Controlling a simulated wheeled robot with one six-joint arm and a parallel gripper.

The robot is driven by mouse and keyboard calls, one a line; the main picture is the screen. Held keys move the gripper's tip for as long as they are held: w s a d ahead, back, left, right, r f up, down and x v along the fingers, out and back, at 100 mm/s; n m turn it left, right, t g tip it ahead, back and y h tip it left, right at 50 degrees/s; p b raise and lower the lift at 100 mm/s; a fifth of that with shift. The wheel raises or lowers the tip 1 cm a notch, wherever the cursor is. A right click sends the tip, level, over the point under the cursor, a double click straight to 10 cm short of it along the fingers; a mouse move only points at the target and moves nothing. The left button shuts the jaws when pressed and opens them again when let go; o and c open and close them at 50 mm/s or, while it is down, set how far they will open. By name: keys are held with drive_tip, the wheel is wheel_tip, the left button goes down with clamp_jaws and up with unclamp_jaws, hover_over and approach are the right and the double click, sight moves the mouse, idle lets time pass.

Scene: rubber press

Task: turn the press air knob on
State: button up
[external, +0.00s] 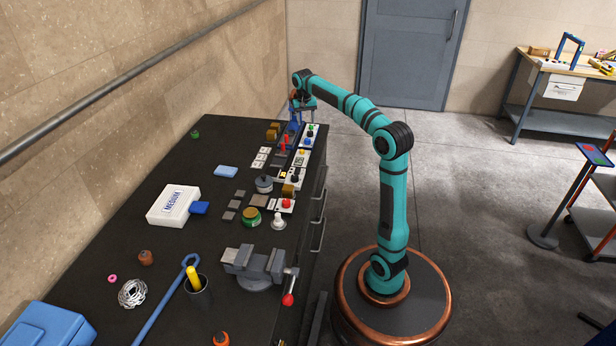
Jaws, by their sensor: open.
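My gripper (295,106) is at the far end of the dark workbench, above a blue upright part (293,124). It is small in this view, and the gap between its fingers is hard to make out. Below it, along the bench's right edge, stand small control panels. One light panel (309,136) carries green, red and blue controls. Nearer, another panel carries a yellow control and a dark knob (295,178). I cannot tell which control is the press air knob, or how it is turned. Contact between my gripper and any control cannot be made out.
A red part (285,142) stands beside the panels. Nearer on the bench are a red button box (286,204), a grey vise (256,266), a white box marked MEDIUM (172,205) and a blue case (50,326).

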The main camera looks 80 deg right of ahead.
wheel_tip(320, 180, up, 7)
drive_tip(key=shift+w+f, duration=0.15)
drive_tip(key=shift+w, duration=0.05)
idle(0.4)
drive_tip(key=shift+a, duration=0.1)
drive_tip(key=s+a+r+n+t+h, duration=0.2)
drive_tip(key=a+n+t, duration=0.6)
drive_tip(key=a, duration=1.9)
drive_tip(key=s+a+f+n+t+y, duration=0.1)
drive_tip(key=s+a+f+n+t, duration=0.1)
drive_tip(key=s+a+t, duration=0.3)
drive_tip(key=s+a+f+n+t+y, duration=0.1)
drive_tip(key=s+a+n+t, duration=0.3)
drive_tip(key=s+a, duration=0.5)
drive_tip(key=a+f+t, duration=0.1)
drive_tip(key=a, duration=0.2)
drive_tip(key=shift+a, duration=0.3)
